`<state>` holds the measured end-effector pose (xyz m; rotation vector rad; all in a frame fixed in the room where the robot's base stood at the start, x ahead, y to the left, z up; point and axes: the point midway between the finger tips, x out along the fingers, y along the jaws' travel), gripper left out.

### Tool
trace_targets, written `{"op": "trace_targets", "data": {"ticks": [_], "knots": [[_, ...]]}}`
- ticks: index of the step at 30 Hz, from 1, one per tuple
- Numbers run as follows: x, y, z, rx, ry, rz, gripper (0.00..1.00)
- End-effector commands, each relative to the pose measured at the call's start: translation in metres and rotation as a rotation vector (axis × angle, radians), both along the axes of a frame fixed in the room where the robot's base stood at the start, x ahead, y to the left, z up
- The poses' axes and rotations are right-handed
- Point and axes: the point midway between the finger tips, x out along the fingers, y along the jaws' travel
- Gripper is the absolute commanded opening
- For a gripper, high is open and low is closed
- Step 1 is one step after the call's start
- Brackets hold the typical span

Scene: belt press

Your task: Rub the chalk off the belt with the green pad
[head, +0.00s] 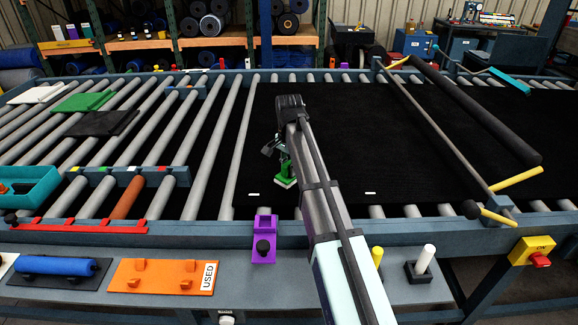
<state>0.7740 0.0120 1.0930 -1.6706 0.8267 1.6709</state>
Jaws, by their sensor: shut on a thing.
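The black belt (400,140) lies flat over the rollers from the middle to the right. Two short white chalk marks show near its front edge, one on the left (253,194) and one on the right (370,193). My gripper (282,160) is shut on the green pad (285,183) and holds it with the pad face down, between the two marks and closer to the left one. I cannot tell whether the pad touches the belt. My arm hides part of the belt to the right of the pad.
An orange holder labelled USED (165,276) and a blue roller (57,266) are on the front shelf. A bar with yellow handles (440,125) crosses the belt at right. Folded green cloth (84,102) lies on the left rollers.

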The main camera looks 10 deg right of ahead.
Motion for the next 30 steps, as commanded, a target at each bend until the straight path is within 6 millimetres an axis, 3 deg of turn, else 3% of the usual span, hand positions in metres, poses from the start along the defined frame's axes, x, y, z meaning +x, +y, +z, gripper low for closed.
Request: {"op": "trace_targets", "data": {"ticks": [13, 15, 21, 30], "knots": [[-0.001, 0.001, -0.046, 0.0, 0.002, 0.002, 0.0], [0.009, 0.0, -0.034, 0.0, -0.001, 0.002, 0.0], [0.024, -0.002, -0.044, 0.0, 0.001, 0.003, 0.0], [0.049, -0.004, -0.043, 0.0, 0.0, 0.005, 0.0]]}}
